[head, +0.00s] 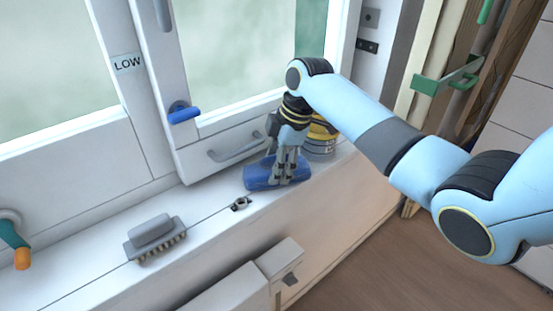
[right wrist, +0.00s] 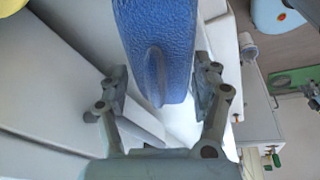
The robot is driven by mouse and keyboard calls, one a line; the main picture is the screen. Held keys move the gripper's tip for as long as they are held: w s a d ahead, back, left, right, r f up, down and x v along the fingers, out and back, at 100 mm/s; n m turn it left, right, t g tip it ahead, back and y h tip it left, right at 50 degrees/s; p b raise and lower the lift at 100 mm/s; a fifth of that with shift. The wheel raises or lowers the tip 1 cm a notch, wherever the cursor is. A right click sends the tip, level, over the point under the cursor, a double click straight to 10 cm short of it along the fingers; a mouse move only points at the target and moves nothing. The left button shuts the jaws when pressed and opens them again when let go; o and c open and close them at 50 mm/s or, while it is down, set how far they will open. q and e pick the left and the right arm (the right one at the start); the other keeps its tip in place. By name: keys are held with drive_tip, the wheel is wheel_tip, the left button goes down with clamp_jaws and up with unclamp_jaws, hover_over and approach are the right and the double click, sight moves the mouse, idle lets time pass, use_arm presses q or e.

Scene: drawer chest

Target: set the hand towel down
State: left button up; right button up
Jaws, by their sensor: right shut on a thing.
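The hand towel appears as a blue folded bundle (head: 258,176) low over the white window sill, in front of the window frame. In the head view it seems to touch the sill, but the contact itself cannot be made out. My right gripper (head: 288,172) points down and is shut on the towel. In the right wrist view the textured blue towel (right wrist: 155,45) lies between the two fingers of the gripper (right wrist: 162,88). The fingers partly hide it in the head view. My left gripper is not in view.
A grey brush (head: 153,238) and a small metal piece (head: 240,204) lie on the sill to the left. A yellow-banded tin (head: 321,137) stands close behind the gripper. Bare sill (head: 205,215) lies between brush and metal piece.

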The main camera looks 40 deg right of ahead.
drive_tip(key=shift+s, duration=0.1)
drive_tip(key=shift+f, duration=0.1)
drive_tip(key=o, duration=1.2)
drive_tip(key=v, duration=1.2)
drive_tip(key=shift+b, duration=0.45)
